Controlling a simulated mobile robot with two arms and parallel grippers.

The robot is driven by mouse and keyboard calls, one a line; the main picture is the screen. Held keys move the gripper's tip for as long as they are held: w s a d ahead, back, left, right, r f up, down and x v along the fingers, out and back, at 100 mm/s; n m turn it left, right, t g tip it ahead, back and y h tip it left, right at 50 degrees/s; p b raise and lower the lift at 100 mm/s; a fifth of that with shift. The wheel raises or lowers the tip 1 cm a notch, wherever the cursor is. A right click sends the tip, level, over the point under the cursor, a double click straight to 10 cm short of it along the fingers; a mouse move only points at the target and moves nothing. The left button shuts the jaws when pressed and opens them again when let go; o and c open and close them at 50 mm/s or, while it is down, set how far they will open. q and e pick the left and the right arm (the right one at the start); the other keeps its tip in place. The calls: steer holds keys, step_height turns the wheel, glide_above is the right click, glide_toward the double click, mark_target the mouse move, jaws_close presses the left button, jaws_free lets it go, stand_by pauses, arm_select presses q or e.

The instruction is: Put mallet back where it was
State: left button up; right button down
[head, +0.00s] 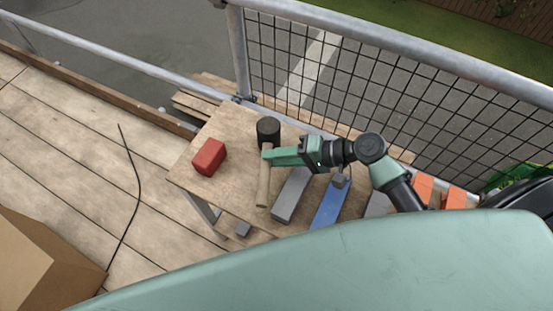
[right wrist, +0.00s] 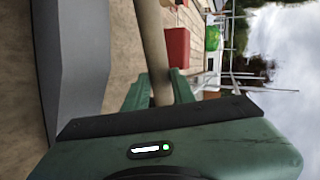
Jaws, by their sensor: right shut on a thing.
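The mallet has a black head (head: 268,130) and a pale wooden handle (head: 263,187). It is over the small wooden table, its head toward the railing and its handle toward me. My right gripper (head: 266,155) comes in from the right and is shut on the handle just below the head. In the right wrist view the handle (right wrist: 152,45) runs between the two green fingers (right wrist: 155,92). I cannot tell whether the mallet rests on the tabletop or hangs slightly above it. My left gripper is not in view.
The table (head: 230,183) also bears a red block (head: 209,157) on the left, and a grey tool (head: 291,195) and a blue tool (head: 330,203) right of the mallet. A mesh railing (head: 330,85) stands behind. A cardboard box (head: 35,265) is at lower left.

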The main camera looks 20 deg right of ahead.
steer(key=shift+f, duration=0.6)
steer(key=shift+f, duration=0.2)
steer(key=c, duration=1.5)
jaws_free()
steer(key=shift+o, duration=0.2)
